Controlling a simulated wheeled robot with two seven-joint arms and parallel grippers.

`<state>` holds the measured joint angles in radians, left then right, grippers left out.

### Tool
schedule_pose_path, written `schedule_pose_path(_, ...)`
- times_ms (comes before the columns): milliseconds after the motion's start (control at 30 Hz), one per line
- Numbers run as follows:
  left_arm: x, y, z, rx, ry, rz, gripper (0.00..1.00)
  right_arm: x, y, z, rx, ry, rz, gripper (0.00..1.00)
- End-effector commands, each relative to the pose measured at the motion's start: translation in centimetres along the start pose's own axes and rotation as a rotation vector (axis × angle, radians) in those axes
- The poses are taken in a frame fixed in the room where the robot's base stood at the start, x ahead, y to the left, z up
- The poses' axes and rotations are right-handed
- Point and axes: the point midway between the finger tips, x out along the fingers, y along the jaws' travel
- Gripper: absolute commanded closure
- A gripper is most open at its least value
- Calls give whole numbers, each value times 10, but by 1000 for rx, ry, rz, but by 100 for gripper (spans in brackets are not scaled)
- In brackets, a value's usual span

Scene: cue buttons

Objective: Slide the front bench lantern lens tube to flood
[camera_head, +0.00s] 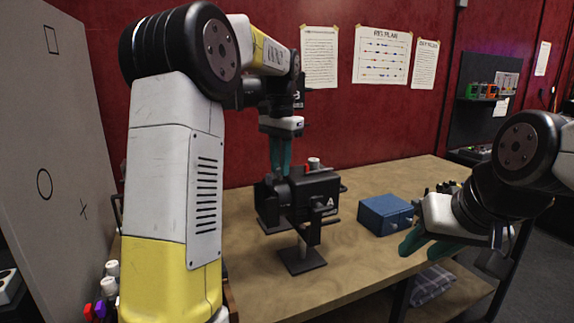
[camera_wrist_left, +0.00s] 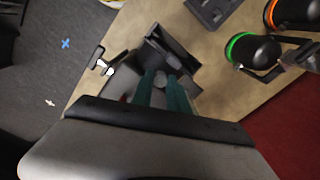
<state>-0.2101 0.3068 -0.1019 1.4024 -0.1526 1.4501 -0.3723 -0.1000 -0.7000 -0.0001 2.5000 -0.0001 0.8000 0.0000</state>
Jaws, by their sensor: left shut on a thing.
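The front bench lantern (camera_head: 318,190) is a black housing marked "A" on a stand with a square base (camera_head: 302,261) on the bench. My left gripper (camera_head: 280,172) points down with its teal fingers at the lantern's top left. In the left wrist view, the fingers (camera_wrist_left: 160,84) are close together at a small grey part (camera_wrist_left: 159,80) beside the black barn-door-like front (camera_wrist_left: 172,52). They are shut on a lantern part; the fingers partly hide the tube. My right gripper (camera_head: 424,246) has its teal fingers apart and empty near the bench's front edge.
A blue box (camera_head: 385,214) with knobs sits right of the lantern. The left wrist view shows a black lamp with a green ring (camera_wrist_left: 240,49) and one with an orange ring (camera_wrist_left: 271,12). A grey panel (camera_head: 52,150) stands at the left. The bench front (camera_head: 335,283) is clear.

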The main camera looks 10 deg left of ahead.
Motion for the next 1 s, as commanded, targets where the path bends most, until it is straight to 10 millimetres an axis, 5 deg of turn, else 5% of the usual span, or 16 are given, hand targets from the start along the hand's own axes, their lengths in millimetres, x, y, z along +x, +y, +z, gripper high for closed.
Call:
schedule_pose_path(167, -1, 2, -4, 4, 12, 1, 100, 0, 0, 0, 0, 0, 0, 64)
schedule_pose_path(200, -1, 2, -4, 4, 12, 1, 79, 0, 0, 0, 0, 0, 0, 64)
schedule_pose_path(300, -1, 2, -4, 4, 12, 1, 59, 0, 0, 0, 0, 0, 0, 64)
schedule_pose_path(667, -3, 1, -3, 2, 8, 1, 59, 0, 0, 0, 0, 0, 0, 64)
schedule_pose_path(1000, -55, 1, -3, 3, 10, 0, 59, 0, 0, 0, 0, 0, 0, 64)
